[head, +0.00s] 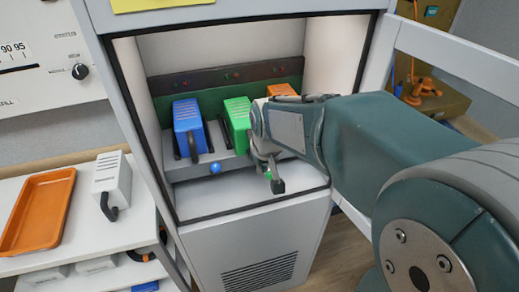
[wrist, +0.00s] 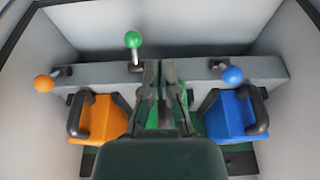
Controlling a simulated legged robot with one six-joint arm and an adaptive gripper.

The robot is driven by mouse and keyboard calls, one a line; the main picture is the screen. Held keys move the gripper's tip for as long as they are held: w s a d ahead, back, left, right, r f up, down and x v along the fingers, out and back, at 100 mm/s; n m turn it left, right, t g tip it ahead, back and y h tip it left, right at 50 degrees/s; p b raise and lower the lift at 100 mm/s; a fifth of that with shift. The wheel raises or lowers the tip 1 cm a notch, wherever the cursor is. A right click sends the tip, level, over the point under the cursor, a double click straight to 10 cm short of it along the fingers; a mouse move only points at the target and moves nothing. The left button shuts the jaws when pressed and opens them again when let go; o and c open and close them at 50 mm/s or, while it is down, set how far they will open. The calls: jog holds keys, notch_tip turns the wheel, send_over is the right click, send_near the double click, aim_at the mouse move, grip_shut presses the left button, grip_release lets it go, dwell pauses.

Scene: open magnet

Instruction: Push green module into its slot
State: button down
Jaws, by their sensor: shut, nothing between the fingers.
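The green module (head: 237,117) stands in the middle of the open cabinet's shelf, between the blue module (head: 188,122) and the orange module (head: 281,90). My arm partly hides the orange one in the head view. My gripper (head: 272,181) is shut and empty, in front of the shelf. In the wrist view my gripper (wrist: 160,68) covers most of the green module (wrist: 153,117), with only slivers of green showing. I cannot tell whether the fingers touch it. A green knob (wrist: 133,40) stands at the shelf's front edge, just left of the fingertips in the wrist view.
A blue knob (wrist: 232,75) and an orange knob (wrist: 43,83) are on the same grey shelf (wrist: 195,75). Cabinet walls close in both sides. An open cabinet door (head: 440,45) is at right.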

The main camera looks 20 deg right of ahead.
aim_at(245, 131)
jog(key=shift+w+a+f, duration=0.1)
jog(key=shift+w+f, duration=0.1)
jog(key=shift+w, duration=0.55)
jog(key=shift+w+d+f, duration=0.1)
jog(key=shift+w+f, duration=0.15)
jog(key=shift+w, duration=0.5)
jog(key=shift+w+a+f, duration=0.1)
jog(key=shift+w+f, duration=0.1)
jog(key=shift+w, duration=0.55)
